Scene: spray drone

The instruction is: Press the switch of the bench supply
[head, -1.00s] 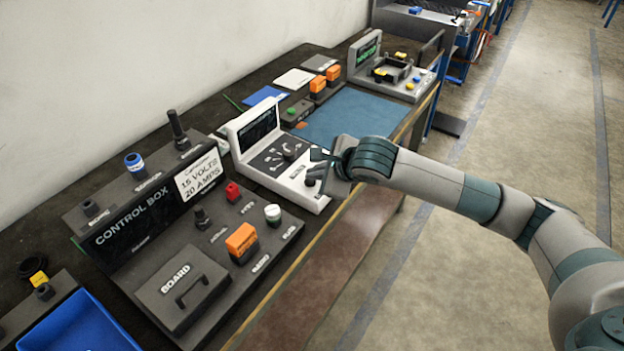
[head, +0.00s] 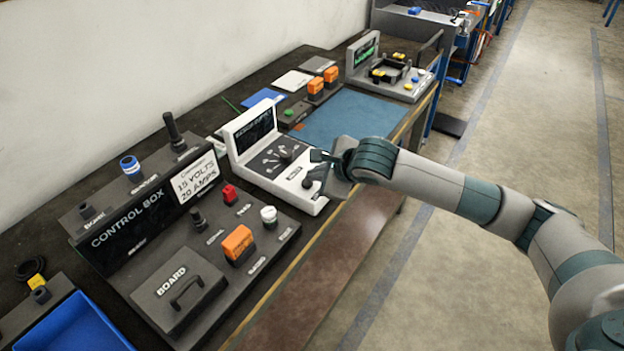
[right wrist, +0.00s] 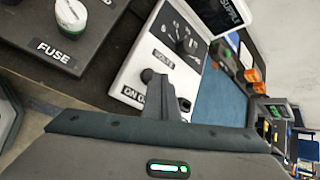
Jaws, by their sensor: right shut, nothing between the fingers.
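The bench supply is a white console (head: 243,165) with a dark upright display and a black dial panel, on the bench in the head view. It also shows in the right wrist view (right wrist: 135,62), with a VOLTS label and a partly covered ON label. Its switch (head: 309,182) looks like a dark stub at the near right corner, partly hidden by my right gripper. My right gripper (head: 320,158) is shut and empty, right at that corner. In the right wrist view, its fingers (right wrist: 162,104) overlap the ON label area; I cannot tell whether they touch the switch. My left gripper is out of view.
A control box (head: 130,222) with knobs, orange and red buttons and a lidded board stands left of the supply. A blue tray (head: 75,325) is at the lower left. A blue mat (head: 345,118) lies beyond the supply. Open floor (head: 450,290) is at the right.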

